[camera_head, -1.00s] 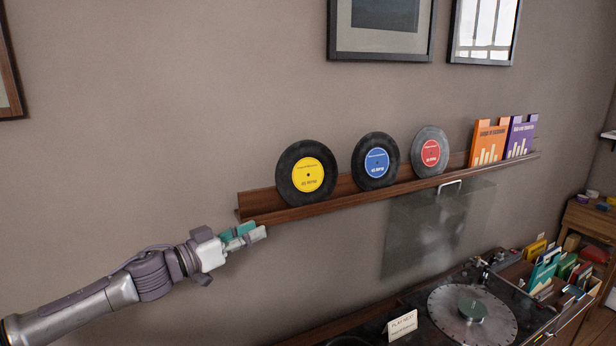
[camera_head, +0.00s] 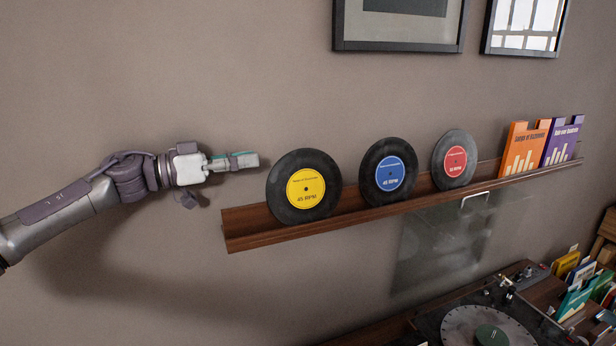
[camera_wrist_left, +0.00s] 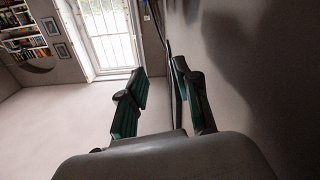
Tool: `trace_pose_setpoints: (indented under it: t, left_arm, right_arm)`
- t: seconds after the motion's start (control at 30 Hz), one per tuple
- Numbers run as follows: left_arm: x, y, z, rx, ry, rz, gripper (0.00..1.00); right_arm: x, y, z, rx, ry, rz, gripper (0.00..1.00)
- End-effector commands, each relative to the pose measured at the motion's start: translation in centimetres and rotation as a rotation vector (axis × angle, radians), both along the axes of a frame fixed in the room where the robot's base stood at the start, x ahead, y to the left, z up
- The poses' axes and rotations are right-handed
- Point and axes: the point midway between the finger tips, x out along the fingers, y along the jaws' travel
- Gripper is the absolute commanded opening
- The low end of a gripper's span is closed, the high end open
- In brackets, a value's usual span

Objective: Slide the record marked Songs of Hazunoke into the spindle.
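Three black records lean on a wooden wall shelf (camera_head: 300,232): a yellow-labelled one (camera_head: 282,203) at the left end, a blue-labelled one (camera_head: 370,185) and a red-labelled one (camera_head: 441,170). The titles are too small to read for sure. My left gripper (camera_head: 256,160) points right, its tips close to the yellow record's upper left edge. In the left wrist view the fingers (camera_wrist_left: 162,92) are open, with a thin dark edge, apparently a record seen edge-on, between them. The turntable platter (camera_head: 458,328) with its green centre (camera_head: 490,335) is partly cut off; the spindle cannot be made out.
An orange sleeve (camera_head: 522,138) and a purple sleeve (camera_head: 563,140) stand at the shelf's right end. A clear lid (camera_head: 440,245) stands below the shelf, above the turntable. Framed pictures hang above. The wall left of the shelf is bare.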

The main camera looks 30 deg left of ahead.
Motion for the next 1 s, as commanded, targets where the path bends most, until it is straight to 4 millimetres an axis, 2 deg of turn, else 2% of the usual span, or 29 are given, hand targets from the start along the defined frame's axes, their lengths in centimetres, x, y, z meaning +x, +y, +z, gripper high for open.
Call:
trace_pose_setpoints:
  t: [0.03,0.1,0.2,0.27,0.5,0.57,0.8,1.0]
  left_arm:
    - [0.8,-0.7,0.9,-0.006,-0.004,-0.004,0.32]
    - [1.7,-1.6,0.9,-0.005,-0.004,-0.004,0.32]
    - [2.9,-2.6,0.7,-0.004,-0.003,-0.002,0.32]
    - [3.5,-3.1,0.5,-0.004,-0.002,-0.001,0.32]
    - [4.8,-4.1,0.2,-0.003,-0.002,0.000,0.32]
    - [5.4,-4.5,0.2,-0.004,-0.001,-0.001,0.32]
    - [8.1,-6.4,-0.1,-0.002,-0.001,-0.001,0.32]
    - [8.6,-6.8,-0.4,0.000,-0.001,0.001,0.32]
  right_arm:
    - [-1.4,-0.1,1.5,-0.001,0.020,0.000,0.40]
    - [-2.5,-0.1,2.3,-0.003,0.037,0.001,0.40]
    - [-3.1,-0.1,3.1,-0.003,0.044,0.001,0.40]
    - [-2.9,-0.1,3.4,-0.002,0.042,0.002,0.40]
    - [0.7,0.2,4.4,0.003,-0.012,0.003,0.40]
    - [1.0,0.2,4.9,0.003,-0.018,0.003,0.40]
    - [-0.1,0.2,6.5,0.003,0.000,0.003,0.40]
    - [-1.1,0.3,6.4,0.003,0.015,0.002,0.40]
